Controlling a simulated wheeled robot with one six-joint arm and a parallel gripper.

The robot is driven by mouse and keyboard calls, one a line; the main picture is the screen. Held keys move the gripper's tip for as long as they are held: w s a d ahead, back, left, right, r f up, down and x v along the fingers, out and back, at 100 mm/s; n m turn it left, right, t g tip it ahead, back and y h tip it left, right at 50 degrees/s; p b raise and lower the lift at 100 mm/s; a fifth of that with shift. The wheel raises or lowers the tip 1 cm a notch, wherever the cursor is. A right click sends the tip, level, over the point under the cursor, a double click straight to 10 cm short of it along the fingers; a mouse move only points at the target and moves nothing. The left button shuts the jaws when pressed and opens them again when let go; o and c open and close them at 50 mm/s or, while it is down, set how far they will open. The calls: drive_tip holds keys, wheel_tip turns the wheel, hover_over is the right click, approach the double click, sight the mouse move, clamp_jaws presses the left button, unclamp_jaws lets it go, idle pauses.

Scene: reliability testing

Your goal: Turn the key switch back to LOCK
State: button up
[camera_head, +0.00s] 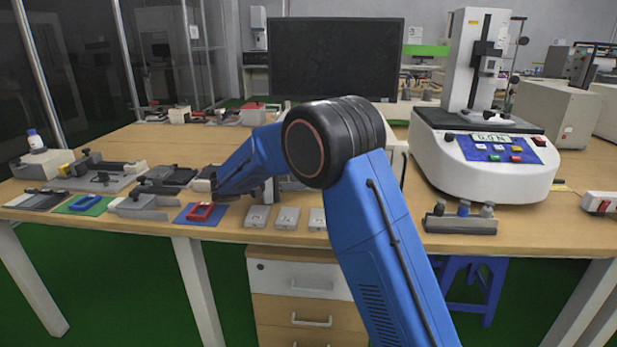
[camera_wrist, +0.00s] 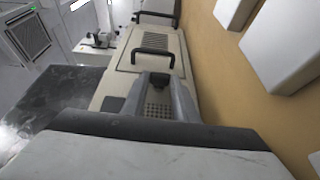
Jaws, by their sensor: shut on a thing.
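My gripper (camera_head: 269,190) is low over the bench, beneath the blue forearm and behind small grey-white boxes. Its fingertips are small and partly covered in the head view. It is shut on the key, but the grip itself is hard to see. In the wrist view, two grey prongs (camera_wrist: 160,95) have a small dark piece between them, in front of a perforated plate. I cannot make out the key switch's face, its LOCK mark or the key's angle in either view.
Several small grey-white boxes, one here (camera_head: 287,218), stand near the bench's front edge. A red block on a blue plate (camera_head: 183,215) lies to the left. A dark monitor (camera_head: 335,60) stands behind. A white test stand (camera_head: 480,172) and a grey fixture (camera_head: 460,224) are at right.

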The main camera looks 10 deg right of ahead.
drive_tip(key=shift+f, duration=0.1)
idle(0.3)
drive_tip(key=o, duration=1.1)
drive_tip(key=shift+c, duration=0.2)
